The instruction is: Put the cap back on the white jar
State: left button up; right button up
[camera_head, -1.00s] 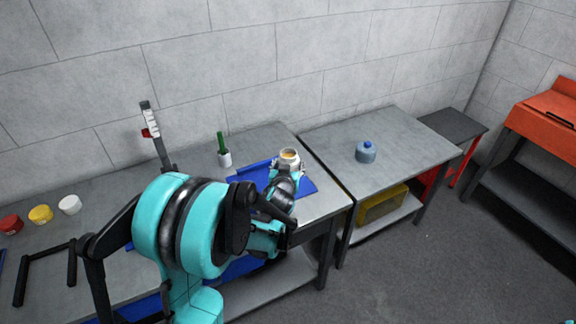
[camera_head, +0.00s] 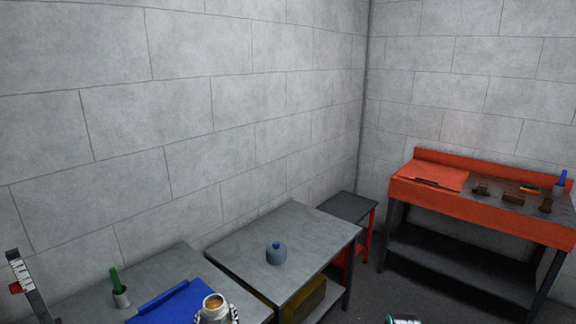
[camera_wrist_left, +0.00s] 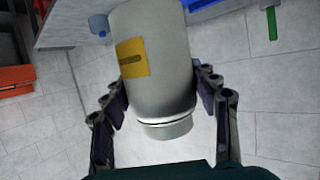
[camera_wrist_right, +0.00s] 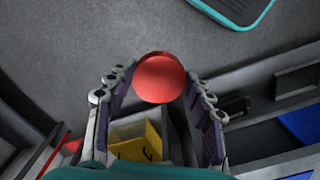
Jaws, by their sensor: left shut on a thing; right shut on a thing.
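The white jar (camera_head: 203,317) is at the bottom edge of the head view, its open mouth up, with orange-brown inside. My left gripper (camera_wrist_left: 160,95) is shut on it; in the left wrist view the jar (camera_wrist_left: 160,35) shows a yellow label, with a finger on each side. The jar is in front of the bench with the blue mat. My right gripper (camera_wrist_right: 158,88) is shut on a round red cap (camera_wrist_right: 160,78), seen between its fingertips in the right wrist view. The cap is apart from the jar.
A yellow bin (camera_head: 305,303) is below. An orange workbench (camera_head: 480,205) is at right.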

pick_arm(q)
jog(key=s, duration=0.1)
jog(key=s+d, duration=0.1)
jog(key=s, duration=0.1)
jog(key=shift+d+r, duration=0.25)
jog(key=shift+r, duration=0.05)
pick_arm(e)
jog(key=w+a+f+m, duration=0.1)
jog(key=w+a+m, duration=0.2)
jog(key=a, duration=0.3)
pick_arm(q)
jog(key=s+d+r+m+h, duration=0.2)
jog(key=s+d+m+h, duration=0.2)
jog(key=d, duration=0.6)
jog(key=shift+s+r+t+h, duration=0.2)
jog(key=shift+s+t+h, duration=0.2)
jog(key=shift+h, duration=0.3)
